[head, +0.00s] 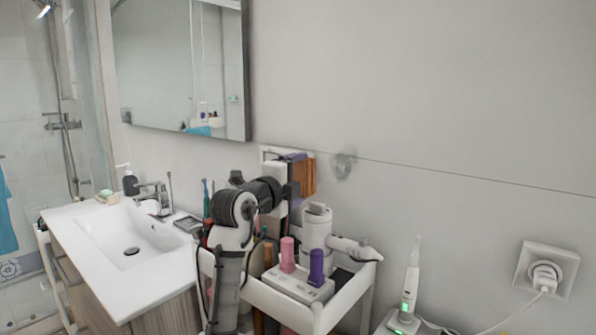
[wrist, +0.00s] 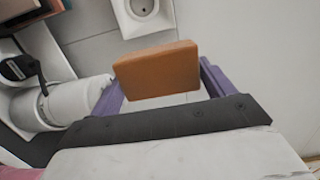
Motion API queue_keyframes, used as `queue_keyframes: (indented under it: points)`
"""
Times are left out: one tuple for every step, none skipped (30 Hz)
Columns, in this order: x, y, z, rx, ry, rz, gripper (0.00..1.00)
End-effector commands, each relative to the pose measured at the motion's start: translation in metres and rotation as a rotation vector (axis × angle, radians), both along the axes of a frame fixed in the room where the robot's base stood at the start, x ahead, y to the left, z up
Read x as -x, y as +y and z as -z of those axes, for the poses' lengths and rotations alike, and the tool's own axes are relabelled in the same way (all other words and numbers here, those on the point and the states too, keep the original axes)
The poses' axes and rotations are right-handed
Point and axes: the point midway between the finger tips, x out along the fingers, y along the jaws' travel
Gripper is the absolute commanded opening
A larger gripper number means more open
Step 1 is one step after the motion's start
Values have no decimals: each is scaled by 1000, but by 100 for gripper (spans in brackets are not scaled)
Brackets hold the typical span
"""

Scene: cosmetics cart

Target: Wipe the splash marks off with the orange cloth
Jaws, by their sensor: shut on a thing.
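My gripper (wrist: 160,82) is shut on the orange cloth (wrist: 158,66), a folded pad between its two purple fingers. In the head view the orange cloth (head: 307,178) is held up close to the wall above the cart, facing right. A grey smudged splash mark (head: 344,165) is on the wall a little to the right of the cloth, apart from it in the picture. The wrist view shows plain wall at the right and no clear mark. The gap between cloth and wall cannot be judged.
The white cart (head: 318,312) stands below with a white hair dryer (head: 317,228), pink (head: 287,254) and purple (head: 316,267) capped items. The washbasin (head: 125,242) is left, the mirror (head: 182,65) above. An electric toothbrush (head: 410,285) and a wall socket (head: 545,268) are right. The wall right of the mark is clear.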

Motion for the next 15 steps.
queue_keyframes:
  points:
    - [0, 0, 0, 0, -1, 0, 63]
    - [0, 0, -1, 0, -1, 0, 63]
    - [0, 0, -1, 0, -1, 0, 63]
    - [0, 0, -1, 0, -1, 0, 63]
    - [-1, -1, -1, 0, -1, 0, 63]
    - [-2, -1, -1, 0, -1, 0, 63]
    - [-3, -2, -1, 0, -1, 0, 63]
    - [-5, -3, -2, 1, 0, 1, 63]
    - [-7, -5, -2, 1, 0, 1, 63]
    - [-9, -6, -2, 2, 1, 1, 63]
    - [-11, -8, -2, 2, 1, 1, 63]
    - [-15, -11, -2, 2, 1, 1, 63]
    - [-17, -13, -3, 2, 1, 1, 63]
    - [-20, -15, -2, 3, 1, 2, 63]
    - [-24, -18, -2, 2, 1, 2, 63]
